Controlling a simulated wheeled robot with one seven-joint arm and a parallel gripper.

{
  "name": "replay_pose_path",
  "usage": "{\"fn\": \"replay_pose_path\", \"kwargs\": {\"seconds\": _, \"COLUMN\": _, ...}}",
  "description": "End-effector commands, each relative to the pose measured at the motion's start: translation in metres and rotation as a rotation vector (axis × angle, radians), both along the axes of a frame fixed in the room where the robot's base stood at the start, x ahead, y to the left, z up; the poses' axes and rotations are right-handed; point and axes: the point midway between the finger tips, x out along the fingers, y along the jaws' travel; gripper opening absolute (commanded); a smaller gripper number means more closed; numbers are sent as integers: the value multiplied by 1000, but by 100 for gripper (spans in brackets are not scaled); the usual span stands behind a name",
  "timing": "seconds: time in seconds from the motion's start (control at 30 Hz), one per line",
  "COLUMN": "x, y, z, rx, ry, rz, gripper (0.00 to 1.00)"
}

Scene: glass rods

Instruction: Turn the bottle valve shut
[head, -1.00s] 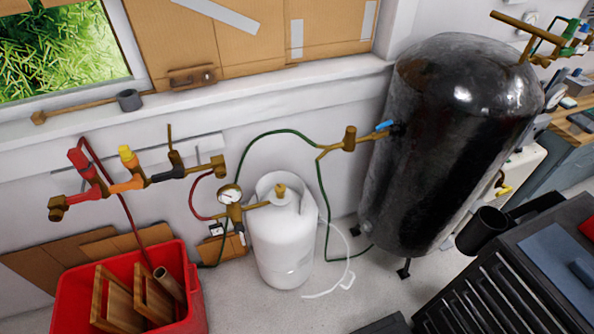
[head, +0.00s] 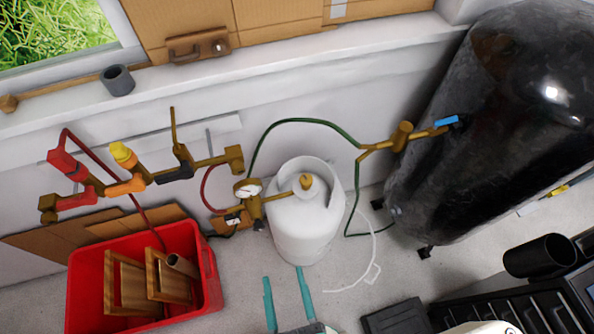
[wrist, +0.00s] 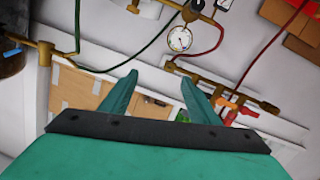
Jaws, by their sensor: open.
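A white gas bottle (head: 303,229) stands upright on the floor by the wall in the head view. Its brass valve (head: 306,182) sits on top inside the white collar. A brass regulator with a round gauge (head: 247,188) is joined to the valve's left side; the gauge also shows in the wrist view (wrist: 180,39). My gripper (head: 287,283) has teal fingers, spread apart and empty, at the bottom of the head view, below and in front of the bottle. In the wrist view my gripper (wrist: 162,92) points toward the wall and pipes. The valve is not clear there.
A red crate (head: 211,270) with wooden pieces stands left of the bottle. A brass manifold with red and yellow handles (head: 122,180) is on the wall. A large black tank (head: 480,130) stands right. A green hose (head: 300,121) arcs behind the bottle. A dark bin (head: 540,256) is at lower right.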

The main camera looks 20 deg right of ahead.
Motion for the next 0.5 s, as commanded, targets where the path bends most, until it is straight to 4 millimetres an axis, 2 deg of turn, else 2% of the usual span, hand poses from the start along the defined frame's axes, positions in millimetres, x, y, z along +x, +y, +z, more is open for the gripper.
{"fn": "replay_pose_path", "kwargs": {"seconds": 0.03, "x": 12, "y": -6, "z": 0, "rx": -103, "ry": -51, "rz": -5, "gripper": 55}}
{"fn": "replay_pose_path", "kwargs": {"seconds": 0.27, "x": 65, "y": -23, "z": -1, "rx": -713, "ry": -269, "rz": -10, "gripper": 55}}
{"fn": "replay_pose_path", "kwargs": {"seconds": 0.5, "x": 120, "y": -40, "z": -15, "rx": -1352, "ry": -425, "rz": -23, "gripper": 55}}
